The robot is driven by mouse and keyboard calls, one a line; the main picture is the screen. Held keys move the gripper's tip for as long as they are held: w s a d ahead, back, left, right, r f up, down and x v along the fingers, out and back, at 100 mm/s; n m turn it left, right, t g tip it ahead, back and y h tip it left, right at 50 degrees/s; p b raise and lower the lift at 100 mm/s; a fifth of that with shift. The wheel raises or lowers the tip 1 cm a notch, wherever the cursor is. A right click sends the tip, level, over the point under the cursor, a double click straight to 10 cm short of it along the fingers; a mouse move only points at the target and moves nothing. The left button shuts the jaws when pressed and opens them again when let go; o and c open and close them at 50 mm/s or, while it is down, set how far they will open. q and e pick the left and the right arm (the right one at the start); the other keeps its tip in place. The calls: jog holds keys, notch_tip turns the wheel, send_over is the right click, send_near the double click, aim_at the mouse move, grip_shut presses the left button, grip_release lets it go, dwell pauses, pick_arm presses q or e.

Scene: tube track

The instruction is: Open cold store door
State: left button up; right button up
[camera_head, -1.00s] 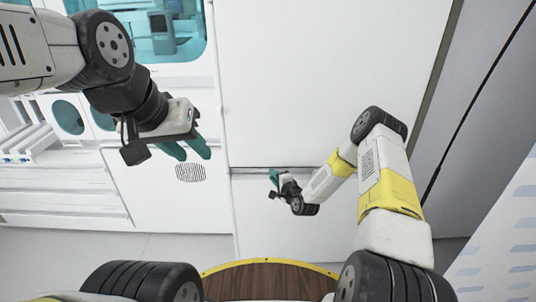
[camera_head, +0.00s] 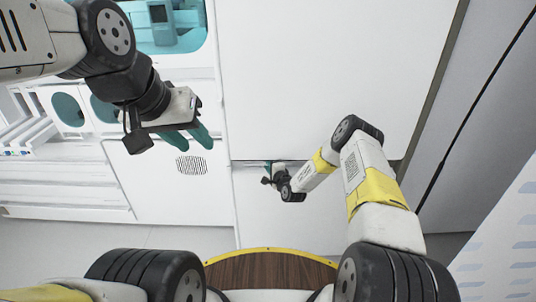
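The cold store door appears to be the large white panel (camera_head: 330,70) filling the middle of the view, with a horizontal seam (camera_head: 247,161) along its lower edge. My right gripper (camera_head: 268,168) is at that seam, with its teal fingertips against or just in front of it. The fingers are small and partly hidden by the gripper body, so I cannot tell whether they hold anything. My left gripper (camera_head: 190,138) is raised at the upper left, away from the panel seam. Its two teal fingers stand apart with nothing visible between them.
A white cabinet with a round vent grille (camera_head: 191,165) and teal windows stands on the left, with a white rack (camera_head: 38,135) beside it. A grey wall (camera_head: 470,110) is on the right. Open floor (camera_head: 80,237) shows at the lower left.

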grip_shut()
dwell(1.4)
